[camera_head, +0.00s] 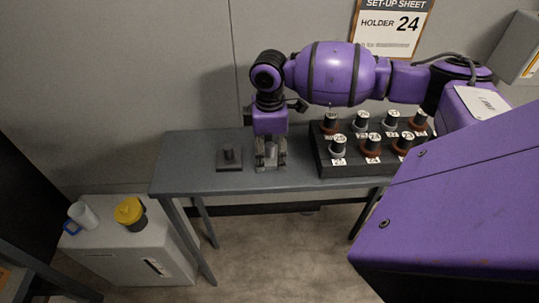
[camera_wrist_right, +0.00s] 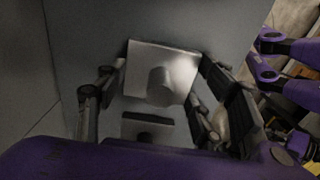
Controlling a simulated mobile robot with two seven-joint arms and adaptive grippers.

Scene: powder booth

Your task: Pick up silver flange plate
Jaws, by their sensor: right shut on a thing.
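The silver flange plate (camera_wrist_right: 185,65) is a square plate with a round boss in its middle, seen in the wrist view between the fingers of my right gripper (camera_wrist_right: 150,100). In the head view my right gripper (camera_head: 270,157) points down over the grey table and is shut on the plate, whose boss (camera_head: 270,149) shows between the fingers. I cannot tell whether the plate touches the table. A darker square plate with a black knob (camera_head: 229,158) stands just left of the gripper; it also shows in the wrist view (camera_wrist_right: 147,128). My left gripper is out of view.
On the grey table (camera_head: 185,167), a black rack (camera_head: 345,168) of several numbered knobs stands to the right. A wall sheet (camera_head: 393,27) reads HOLDER 24. The table's left end is clear.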

